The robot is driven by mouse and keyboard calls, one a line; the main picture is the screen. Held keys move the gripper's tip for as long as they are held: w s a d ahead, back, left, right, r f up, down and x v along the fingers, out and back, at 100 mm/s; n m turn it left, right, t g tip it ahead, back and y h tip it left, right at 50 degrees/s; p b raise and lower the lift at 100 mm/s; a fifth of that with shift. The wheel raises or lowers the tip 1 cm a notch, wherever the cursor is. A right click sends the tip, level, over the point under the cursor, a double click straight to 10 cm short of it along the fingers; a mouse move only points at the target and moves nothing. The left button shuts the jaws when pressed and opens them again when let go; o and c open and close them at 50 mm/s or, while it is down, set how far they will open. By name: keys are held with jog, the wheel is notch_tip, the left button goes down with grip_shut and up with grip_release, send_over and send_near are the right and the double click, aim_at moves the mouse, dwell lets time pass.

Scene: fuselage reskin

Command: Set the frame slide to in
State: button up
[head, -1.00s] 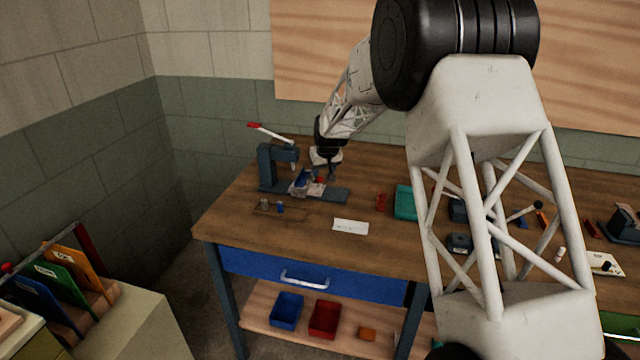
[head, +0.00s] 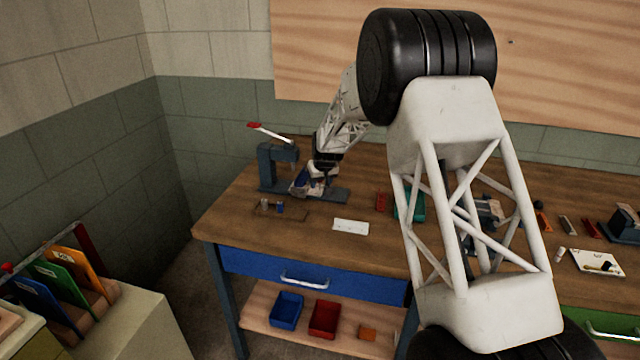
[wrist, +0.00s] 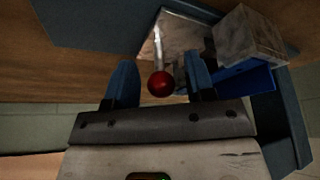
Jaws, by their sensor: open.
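The frame slide appears to be on the dark blue-grey press (head: 266,168) at the left of the bench. In the wrist view, a red ball knob (wrist: 160,83) sits at the end of a thin metal rod (wrist: 158,48) on a pale metal plate (wrist: 180,38). My gripper (wrist: 160,78) is open, with one blue finger on each side of the knob and gaps visible on both sides. In the head view, my gripper (head: 320,182) is over the press base (head: 338,196) and hides the knob.
A pale metal block (wrist: 248,38) and a blue part (wrist: 246,80) lie close to the right finger. The press lever (head: 270,132) with a red grip rises behind, to the left. A white card (head: 350,226) and a red part (head: 381,202) lie on the bench.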

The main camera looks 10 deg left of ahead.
jog(key=shift+w+a+f, duration=0.1)
jog(key=shift+w+f, duration=0.05)
jog(key=shift+f, duration=0.3)
grip_shut()
